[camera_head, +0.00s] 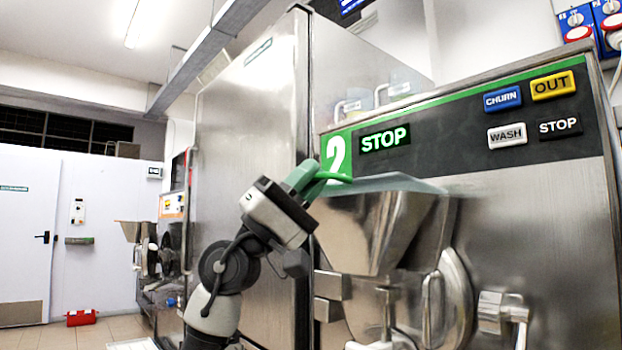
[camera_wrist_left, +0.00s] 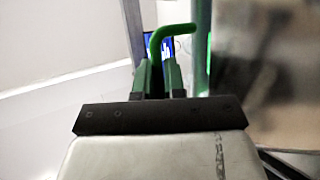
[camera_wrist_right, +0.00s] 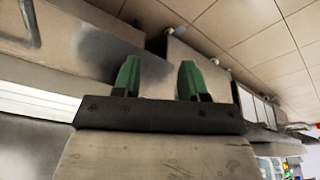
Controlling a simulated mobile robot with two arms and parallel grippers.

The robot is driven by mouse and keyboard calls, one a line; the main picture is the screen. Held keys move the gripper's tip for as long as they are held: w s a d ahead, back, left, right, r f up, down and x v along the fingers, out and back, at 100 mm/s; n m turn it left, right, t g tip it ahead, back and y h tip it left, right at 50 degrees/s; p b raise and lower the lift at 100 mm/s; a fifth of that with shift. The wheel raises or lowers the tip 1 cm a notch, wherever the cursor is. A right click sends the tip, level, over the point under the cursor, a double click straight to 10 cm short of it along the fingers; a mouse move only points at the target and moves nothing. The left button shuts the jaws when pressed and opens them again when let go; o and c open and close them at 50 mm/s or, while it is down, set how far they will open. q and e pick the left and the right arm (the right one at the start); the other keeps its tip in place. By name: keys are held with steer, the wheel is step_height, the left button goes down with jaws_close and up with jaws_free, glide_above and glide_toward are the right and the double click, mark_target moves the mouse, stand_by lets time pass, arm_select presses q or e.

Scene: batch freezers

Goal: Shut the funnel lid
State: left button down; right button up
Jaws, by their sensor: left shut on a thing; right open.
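The steel funnel (camera_head: 365,235) sticks out from the front of machine number 2. Its pale, flat lid (camera_head: 385,184) lies across the funnel's top; whether it rests fully on the rim I cannot tell. A green handle (camera_head: 333,177) stands at the lid's left end. My left gripper (camera_head: 308,180) is shut on this handle, just above the funnel's left top edge. In the left wrist view the green handle (camera_wrist_left: 172,36) curves up between the two fingers. My right gripper (camera_wrist_right: 158,78) is open and empty in the right wrist view, and is out of the head view.
A control panel with churn (camera_head: 503,99), wash (camera_head: 507,134) and out (camera_head: 553,85) buttons is above the funnel. A steel door handle and spout (camera_head: 440,300) stick out below it. A tall steel cabinet (camera_head: 250,130) stands left. Open floor and a red box (camera_head: 81,317) lie far left.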

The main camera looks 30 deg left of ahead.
arm_select(q)
steer(key=shift+f+b, duration=0.35)
steer(key=shift+f, duration=0.3)
steer(key=shift+f+b, duration=0.35)
arm_select(e)
steer(key=shift+v, duration=1.05)
arm_select(q)
steer(key=shift+d+f, duration=0.1)
steer(key=shift+f, duration=0.05)
arm_select(e)
steer(key=shift+s+d+f, duration=0.1)
steer(key=shift+s+f, duration=0.05)
steer(key=shift+s, duration=0.05)
arm_select(q)
steer(key=c, duration=1.2)
jaws_free()
steer(key=shift+b+v, duration=1.45)
steer(key=shift+v, duration=4.05)
arm_select(e)
steer(key=w+a+r+t+y, duration=0.1)
steer(key=w+a+t, duration=0.1)
steer(key=w+t, duration=0.3)
steer(key=shift+w+a, duration=0.2)
steer(key=shift+w, duration=0.75)
